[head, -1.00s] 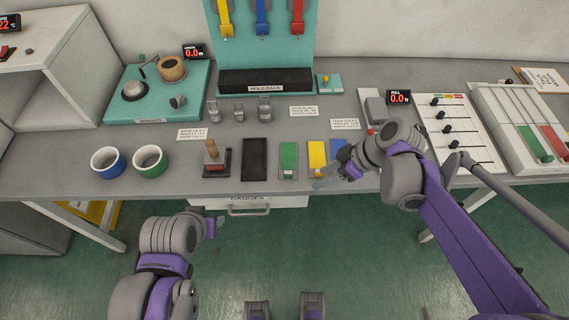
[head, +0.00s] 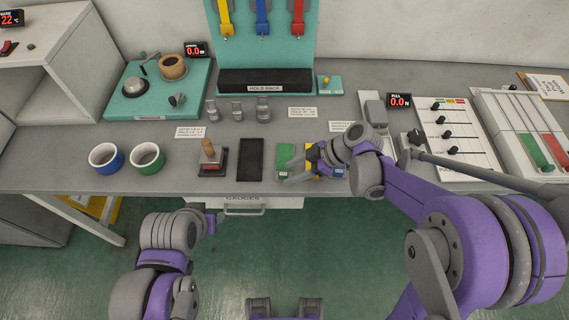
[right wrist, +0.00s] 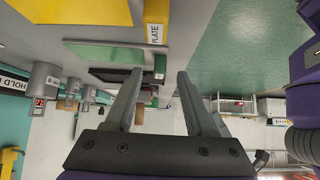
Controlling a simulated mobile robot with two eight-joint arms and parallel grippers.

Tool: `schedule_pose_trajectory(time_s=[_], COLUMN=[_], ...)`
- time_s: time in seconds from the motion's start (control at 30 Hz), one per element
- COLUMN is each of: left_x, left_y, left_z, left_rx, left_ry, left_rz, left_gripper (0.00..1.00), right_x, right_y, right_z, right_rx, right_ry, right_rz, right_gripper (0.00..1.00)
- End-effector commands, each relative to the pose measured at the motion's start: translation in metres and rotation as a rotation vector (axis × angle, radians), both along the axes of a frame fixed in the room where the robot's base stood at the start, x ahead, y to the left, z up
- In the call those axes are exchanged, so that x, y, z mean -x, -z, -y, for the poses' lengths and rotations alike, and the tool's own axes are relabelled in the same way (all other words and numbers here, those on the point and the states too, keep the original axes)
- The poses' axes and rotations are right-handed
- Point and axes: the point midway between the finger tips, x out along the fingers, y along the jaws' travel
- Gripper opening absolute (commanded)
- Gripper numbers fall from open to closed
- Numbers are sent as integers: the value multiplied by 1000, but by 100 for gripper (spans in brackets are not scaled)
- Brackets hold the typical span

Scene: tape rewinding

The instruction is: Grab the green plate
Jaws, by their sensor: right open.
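The green plate (head: 284,153) lies flat on the bench between a black pad and the yellow plate. My right gripper (head: 299,168) is open and low over the plates, with its fingers near the green plate's right side. In the right wrist view the green plate (right wrist: 122,50) and its green end block lie just beyond the open, empty fingers (right wrist: 158,76). The yellow plate (right wrist: 157,18) is closer to the camera's top edge there. In the head view my gripper partly hides the yellow plate and the blue plate. My left gripper (head: 210,222) hangs in front of the bench; its jaws are unclear.
The black pad (head: 250,159) and a stamp with a wooden handle (head: 210,157) stand left of the green plate. A blue cup (head: 106,158) and a green cup (head: 148,158) are farther left. Cards and metal weights (head: 237,112) lie behind.

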Motion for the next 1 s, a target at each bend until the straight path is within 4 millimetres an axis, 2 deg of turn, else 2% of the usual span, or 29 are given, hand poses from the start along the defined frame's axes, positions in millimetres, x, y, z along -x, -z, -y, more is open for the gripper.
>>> schedule_pose_trajectory(time_s=[0.13, 0.4, 0.47, 0.7, 0.73, 1.0], left_x=[0, 0, 0, 0, 0, 0], left_y=[0, 1, 1, 1, 1, 1], left_z=[0, 0, 0, 0, 0, 0], left_rx=[0, 0, 0, 0, 0, 0], left_ry=[0, 0, 0, 0, 0, 0], left_rz=[0, 0, 0, 0, 0, 0], left_gripper=[50, 50, 50, 50, 50, 50], right_x=[-1, -1, -1, -1, -1, -1], right_y=[13, 15, 15, 15, 15, 15], right_z=[-13, -15, -15, -15, -15, -15], right_rx=[0, 1, 1, 1, 1, 0], right_ry=[-1, 1, 1, 1, 1, 1], right_rz=[1, 0, 0, 1, 1, 1], right_gripper=[55, 55, 46, 3, 0, 0])
